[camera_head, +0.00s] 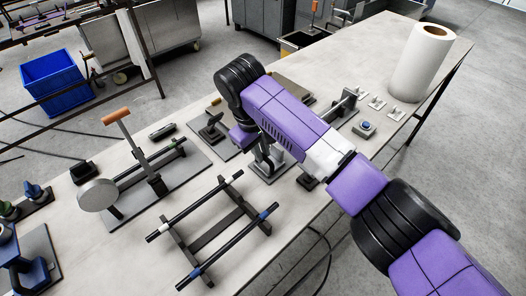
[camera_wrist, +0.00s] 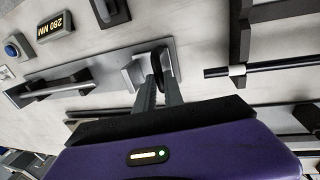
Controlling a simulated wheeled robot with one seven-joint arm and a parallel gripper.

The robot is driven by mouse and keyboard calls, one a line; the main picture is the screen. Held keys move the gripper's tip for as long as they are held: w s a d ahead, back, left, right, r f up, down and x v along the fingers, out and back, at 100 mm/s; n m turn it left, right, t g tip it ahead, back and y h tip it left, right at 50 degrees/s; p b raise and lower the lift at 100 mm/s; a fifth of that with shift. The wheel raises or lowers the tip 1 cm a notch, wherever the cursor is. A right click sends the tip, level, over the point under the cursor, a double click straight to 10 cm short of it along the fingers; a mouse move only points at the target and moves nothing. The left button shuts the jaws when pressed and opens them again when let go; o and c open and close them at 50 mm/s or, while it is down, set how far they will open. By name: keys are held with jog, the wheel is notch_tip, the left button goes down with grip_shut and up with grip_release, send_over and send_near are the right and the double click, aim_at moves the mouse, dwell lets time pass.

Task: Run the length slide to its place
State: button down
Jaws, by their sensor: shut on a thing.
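The length slide is a pale grey block with a dark round part (camera_wrist: 164,64), at one end of a long grey base plate in the wrist view. My gripper (camera_wrist: 158,82) has its two fingers close together on the slide's dark part, which they partly hide. In the head view my gripper (camera_head: 268,160) points down at the plate, and my purple arm covers much of the slide's track. A display (camera_wrist: 55,27) reads 280 MM.
A blue button (camera_head: 366,126) sits on a small box to the right. A black rack (camera_head: 202,240) carries rods with bands in front of my gripper. A lever fixture with an orange handle (camera_head: 116,116) stands left. A white paper roll (camera_head: 421,65) stands at the far right.

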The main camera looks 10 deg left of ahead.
jog(key=shift+s+a, duration=0.15)
jog(key=shift+a, duration=0.05)
jog(key=c, duration=1.5)
grip_release()
jog(key=shift+s, duration=0.1)
jog(key=shift+o, duration=0.2)
jog(key=shift+r, duration=0.3)
notch_tip(320, 180, up, 7)
jog(key=s+a+b, duration=0.1)
